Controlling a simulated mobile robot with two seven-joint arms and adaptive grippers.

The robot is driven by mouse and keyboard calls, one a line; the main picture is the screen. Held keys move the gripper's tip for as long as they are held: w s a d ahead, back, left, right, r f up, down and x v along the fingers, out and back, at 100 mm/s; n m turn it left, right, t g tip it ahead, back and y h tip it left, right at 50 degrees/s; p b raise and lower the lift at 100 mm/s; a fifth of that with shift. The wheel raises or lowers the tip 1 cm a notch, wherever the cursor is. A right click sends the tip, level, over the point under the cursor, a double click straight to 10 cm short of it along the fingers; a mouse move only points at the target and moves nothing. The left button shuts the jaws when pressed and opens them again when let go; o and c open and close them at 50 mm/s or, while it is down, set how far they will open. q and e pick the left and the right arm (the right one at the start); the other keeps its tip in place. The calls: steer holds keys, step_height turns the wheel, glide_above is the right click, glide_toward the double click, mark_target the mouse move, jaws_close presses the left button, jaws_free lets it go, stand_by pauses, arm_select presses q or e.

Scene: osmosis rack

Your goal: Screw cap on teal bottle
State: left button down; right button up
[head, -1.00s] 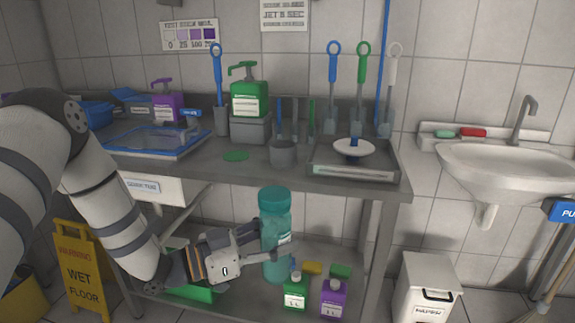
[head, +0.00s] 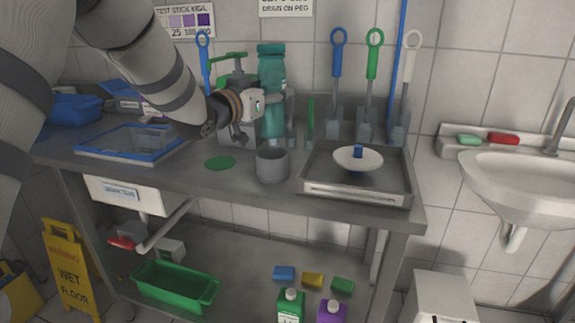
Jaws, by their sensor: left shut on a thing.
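My left gripper (head: 268,112) is shut on the teal bottle (head: 272,72). The bottle is upright, in front of the back wall and above or at the rear of the grey counter. I cannot tell whether its base touches the counter, since the gripper and nearby items hide its lower part. A wide teal top, which looks like a cap, shows on the bottle; how tightly it sits cannot be told. No separate loose cap is clear to me. My right gripper is not in view.
A grey cup (head: 272,165), a flat green disc (head: 220,162) and a tray (head: 352,193) with a white dish (head: 358,158) are on the counter. A green bin (head: 172,287) is on the lower shelf. A sink (head: 515,180) is at right.

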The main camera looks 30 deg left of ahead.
mark_target(272, 135)
arm_select(q)
steer(key=shift+r, duration=0.15)
steer(key=shift+s, duration=0.35)
step_height(272, 135, down, 6)
steer(key=shift+f+b, duration=0.1)
steer(key=shift+b, duration=0.3)
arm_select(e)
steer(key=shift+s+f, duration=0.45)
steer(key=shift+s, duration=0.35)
arm_select(q)
step_height(272, 135, down, 4)
steer(key=shift+f+b, duration=0.1)
steer(key=shift+b, duration=0.2)
steer(key=shift+r, duration=0.2)
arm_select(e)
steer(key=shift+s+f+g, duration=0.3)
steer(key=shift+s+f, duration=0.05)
